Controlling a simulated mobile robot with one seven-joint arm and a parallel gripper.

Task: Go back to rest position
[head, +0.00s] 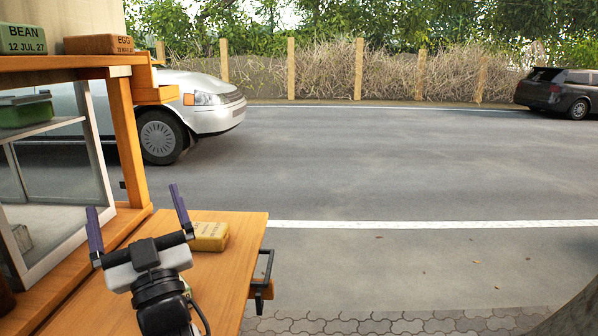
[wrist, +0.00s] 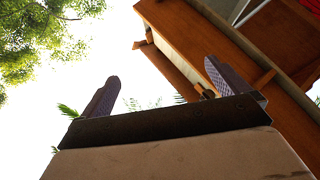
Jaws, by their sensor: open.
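My gripper (head: 137,214) is open and empty in the head view. Its two purple fingers point up and away, above the wooden table top (head: 240,238). In the wrist view my gripper (wrist: 160,92) also shows its fingers wide apart with nothing between them. A yellow block with printed lettering (head: 209,236) lies on the table top just right of the right finger, partly hidden behind the gripper. I cannot tell from the picture how high the gripper is above the table.
A wooden shelf (head: 75,62) at left holds a green block marked BEAN (head: 22,38) and a brown block marked EGG (head: 98,44). Below it stands a glass-sided case (head: 75,215). A black handle (head: 264,268) sits at the table's right edge. Open road lies right.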

